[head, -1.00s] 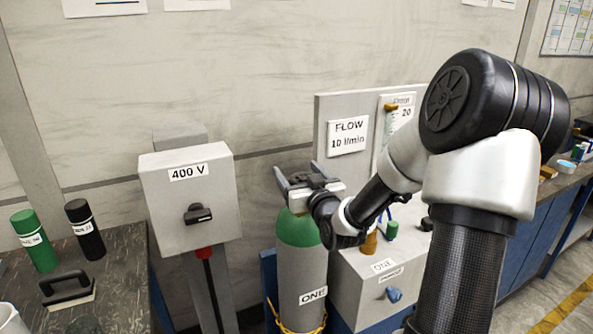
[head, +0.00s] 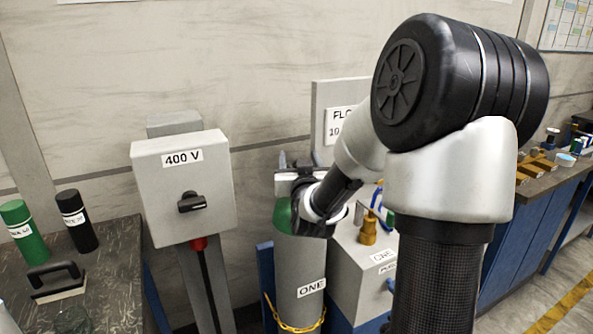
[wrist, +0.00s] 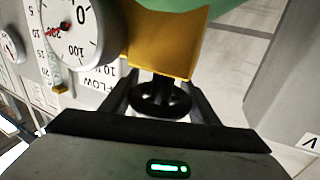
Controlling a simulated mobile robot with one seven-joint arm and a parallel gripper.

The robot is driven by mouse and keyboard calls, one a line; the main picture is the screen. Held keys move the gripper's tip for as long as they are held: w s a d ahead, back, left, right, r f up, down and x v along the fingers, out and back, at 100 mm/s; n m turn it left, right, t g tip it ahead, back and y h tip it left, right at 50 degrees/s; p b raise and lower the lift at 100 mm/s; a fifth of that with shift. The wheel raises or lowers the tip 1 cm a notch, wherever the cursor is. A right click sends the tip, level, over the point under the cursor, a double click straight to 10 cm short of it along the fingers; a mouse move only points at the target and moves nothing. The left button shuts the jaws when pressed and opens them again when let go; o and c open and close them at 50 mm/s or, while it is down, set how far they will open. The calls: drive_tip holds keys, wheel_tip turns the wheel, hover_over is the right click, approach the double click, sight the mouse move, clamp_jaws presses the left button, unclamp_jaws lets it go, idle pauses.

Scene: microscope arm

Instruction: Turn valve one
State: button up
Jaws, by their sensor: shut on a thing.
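Valve one is a black handwheel (wrist: 160,98) on a brass valve body (wrist: 168,42). In the wrist view it sits between the two dark fingers of my gripper (wrist: 163,92), which is shut on it. The green top of the cylinder (wrist: 225,5) shows behind the brass. In the head view the grey cylinder (head: 300,258) with a green shoulder is labelled ONE, and my gripper (head: 298,163) is at its top. My gripper and arm hide the handwheel there.
A round gauge (wrist: 75,28) is close to the left finger. A grey 400 V box (head: 185,205) with a black knob stands left of the cylinder. A grey box with a brass fitting (head: 368,230) is to the right. A bench (head: 110,285) with bottles is at left.

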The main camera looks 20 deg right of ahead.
drive_tip(key=m+g+h, duration=0.1)
drive_tip(key=h, duration=0.1)
drive_tip(key=m+g+h+b, duration=0.1)
drive_tip(key=m+g+h, duration=0.1)
drive_tip(key=d+m+g+h+b, duration=0.1)
drive_tip(key=m+h, duration=0.1)
drive_tip(key=h, duration=0.1)
drive_tip(key=shift+s+d+r, duration=0.1)
drive_tip(key=shift+s+r, duration=0.05)
drive_tip(key=shift+s, duration=0.2)
drive_tip(key=m+g+h+p, duration=0.1)
drive_tip(key=g, duration=0.1)
drive_tip(key=m+g+h+p, duration=0.1)
drive_tip(key=m+g, duration=0.1)
drive_tip(key=s+d+m+g+h+p, duration=0.1)
drive_tip(key=g, duration=0.1)
drive_tip(key=shift+s+r+m+h, duration=0.1)
drive_tip(key=shift+m+h, duration=0.3)
drive_tip(key=shift+s+d+m+g+h+p, duration=0.1)
drive_tip(key=shift+s+m+g+h+p, duration=0.15)
drive_tip(key=shift+m+g+p, duration=0.55)
drive_tip(key=shift+s+d+m+g+h+p, duration=0.15)
drive_tip(key=shift+m+g, duration=0.4)
drive_tip(key=shift+g, duration=0.65)
drive_tip(key=shift+s+m+g+h+p, duration=0.3)
drive_tip(key=shift+m+g+p, duration=0.3)
drive_tip(key=shift+g, duration=0.4)
drive_tip(key=shift+s+g, duration=0.1)
drive_tip(key=shift+g, duration=0.2)
